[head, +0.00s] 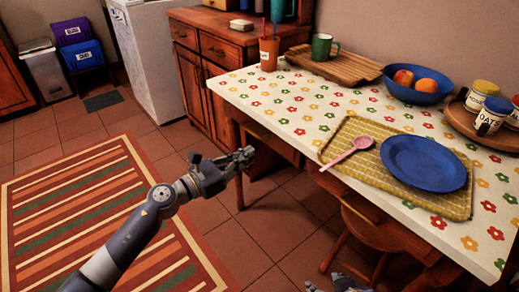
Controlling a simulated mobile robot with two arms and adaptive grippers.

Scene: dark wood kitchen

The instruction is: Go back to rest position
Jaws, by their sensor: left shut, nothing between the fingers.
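My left gripper (246,155) is shut and empty. It is held over the floor beside the left edge of the flower-patterned table (268,97), with my arm reaching in from the bottom left. Part of my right gripper (345,284) shows at the bottom edge, below the table's front edge. Most of it is cut off, so its fingers cannot be made out.
A blue plate (423,162) and a pink spoon (352,149) lie on a yellow placemat (361,127). A blue fruit bowl (416,93), green mug (321,46) and orange cup (269,52) stand farther back. Wooden chairs (385,232) are under the table. A striped rug (75,190) covers open floor.

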